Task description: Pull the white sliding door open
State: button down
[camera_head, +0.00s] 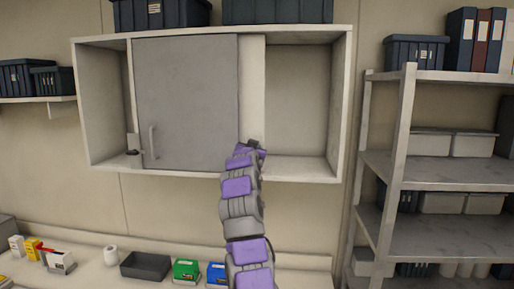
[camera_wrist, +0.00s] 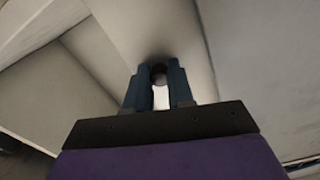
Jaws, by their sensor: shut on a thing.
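The white sliding door (camera_head: 252,85) shows as a narrow pale strip in the wall cabinet, just right of the grey door (camera_head: 190,95). The rest of it appears to lie behind the grey door. My gripper (camera_head: 250,147) is at the lower end of this strip. In the wrist view, the two dark fingers of my gripper (camera_wrist: 160,85) are closed around a small dark round handle (camera_wrist: 158,70) on a pale panel. In the head view my gripper hides this handle.
The cabinet frame (camera_head: 342,110) surrounds open compartments at the far left and right. The grey door has its own vertical handle (camera_head: 152,143). A metal shelf rack (camera_head: 399,150) stands to the right. A dark tray (camera_head: 145,266) and small boxes lie on the counter below.

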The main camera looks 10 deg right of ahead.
jog(key=shift+f, duration=0.1)
jog(key=c, duration=1.3)
grip_release()
jog(key=shift+o, duration=0.2)
jog(key=shift+s, duration=0.1)
jog(key=b+v, duration=1.2)
jog(key=v, duration=0.5)
jog(key=shift+a+b, duration=0.15)
jog(key=shift+b, duration=0.15)
